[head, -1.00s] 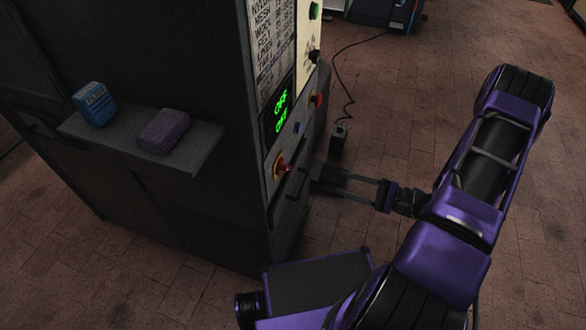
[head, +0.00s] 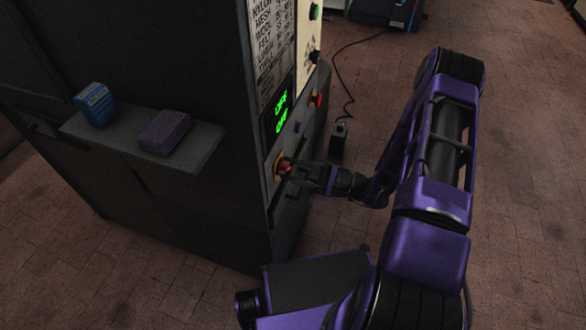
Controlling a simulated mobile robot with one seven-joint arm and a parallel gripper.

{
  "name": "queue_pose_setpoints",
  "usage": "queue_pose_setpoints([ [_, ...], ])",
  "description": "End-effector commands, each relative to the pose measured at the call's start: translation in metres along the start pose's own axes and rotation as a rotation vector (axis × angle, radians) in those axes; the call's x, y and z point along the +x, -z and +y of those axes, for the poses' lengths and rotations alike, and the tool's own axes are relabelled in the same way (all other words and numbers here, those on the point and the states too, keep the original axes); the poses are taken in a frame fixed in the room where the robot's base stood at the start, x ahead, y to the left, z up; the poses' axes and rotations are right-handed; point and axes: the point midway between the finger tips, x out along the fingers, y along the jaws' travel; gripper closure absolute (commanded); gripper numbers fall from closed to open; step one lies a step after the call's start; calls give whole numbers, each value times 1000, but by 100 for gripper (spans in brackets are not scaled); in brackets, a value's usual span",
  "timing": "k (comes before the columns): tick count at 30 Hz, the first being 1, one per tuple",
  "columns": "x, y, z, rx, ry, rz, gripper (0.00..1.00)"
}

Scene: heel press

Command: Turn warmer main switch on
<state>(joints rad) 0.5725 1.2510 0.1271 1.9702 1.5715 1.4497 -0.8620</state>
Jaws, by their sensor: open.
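The warmer is a dark cabinet with a panel on its right face. The main switch, a red knob on a yellow plate (head: 280,163), sits low on that panel. My gripper (head: 293,170) is at the knob, its fingers open and around or just in front of it; I cannot tell whether they touch. The fingers hide part of the knob. Above it, a green display (head: 281,113) reads what looks like "OFF" on two lines.
A blue button (head: 299,128), a red button (head: 317,99), a black knob (head: 315,57) and a green button (head: 315,11) are higher on the panel. A shelf (head: 205,150) holds a blue box (head: 96,104) and a purple block (head: 164,132). A black box with a cable (head: 338,140) is behind.

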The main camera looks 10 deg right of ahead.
Motion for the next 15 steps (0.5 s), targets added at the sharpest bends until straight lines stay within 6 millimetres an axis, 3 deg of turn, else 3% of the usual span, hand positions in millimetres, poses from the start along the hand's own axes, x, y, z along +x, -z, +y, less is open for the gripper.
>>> queue_pose_setpoints([
  [4,0,0,0,0,0,0,54],
  [12,0,0,0,0,0,0,100],
  [15,0,0,0,0,0,0,100],
])
